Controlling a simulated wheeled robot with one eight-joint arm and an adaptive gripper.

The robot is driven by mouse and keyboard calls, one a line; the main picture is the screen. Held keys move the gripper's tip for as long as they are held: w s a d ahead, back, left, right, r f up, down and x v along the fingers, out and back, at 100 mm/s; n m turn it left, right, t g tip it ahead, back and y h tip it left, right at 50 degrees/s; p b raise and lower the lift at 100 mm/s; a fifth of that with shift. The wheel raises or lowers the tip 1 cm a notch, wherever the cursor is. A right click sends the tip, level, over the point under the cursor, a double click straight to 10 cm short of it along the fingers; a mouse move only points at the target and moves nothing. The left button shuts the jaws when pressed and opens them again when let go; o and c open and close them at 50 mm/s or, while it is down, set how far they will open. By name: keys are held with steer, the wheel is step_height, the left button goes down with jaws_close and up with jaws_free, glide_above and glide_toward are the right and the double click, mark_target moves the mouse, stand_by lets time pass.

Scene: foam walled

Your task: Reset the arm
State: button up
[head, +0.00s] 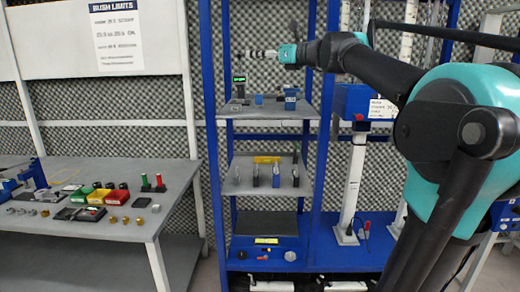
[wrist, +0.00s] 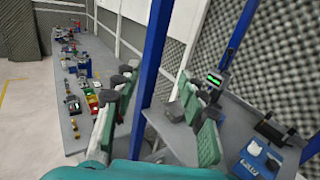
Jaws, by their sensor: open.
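My arm (head: 385,65) reaches from the right side of the head view toward the left. It is stretched out roughly level in front of the upper part of the blue shelf rack. My gripper (head: 250,54) is at its left end, above the rack's upper shelf and apart from it. In the wrist view my gripper (wrist: 158,85) shows two green and grey fingers spread wide apart. Nothing is between the fingers.
The blue rack's upper shelf (head: 225,112) carries a device with a green display (head: 239,79) and small blue items. A grey workbench (head: 120,228) with several small parts stands at the left. A blue post (wrist: 152,70) rises beyond the fingers.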

steer(key=s+d+f+n+g+h, duration=0.1)
steer(key=s+f+n+h, duration=0.3)
steer(key=f, duration=0.8)
steer(key=s+d+f+n+g, duration=0.25)
steer(key=f+n, duration=0.25)
steer(key=f, duration=0.7)
steer(key=s+d+f+n+g+h, duration=0.15)
steer(key=s+f+n, duration=0.3)
steer(key=f, duration=0.75)
steer(key=s+d+f+n+g+h, duration=0.1)
steer(key=s+d+f+n+h, duration=0.3)
steer(key=s+f, duration=0.5)
steer(key=s+d+f+n+h, duration=0.4)
steer(key=s+d+f+n, duration=0.4)
steer(key=f, duration=0.9)
steer(key=shift+s+d+g+h, duration=0.4)
steer(key=shift+s+d, duration=0.5)
steer(key=shift+d, duration=0.2)
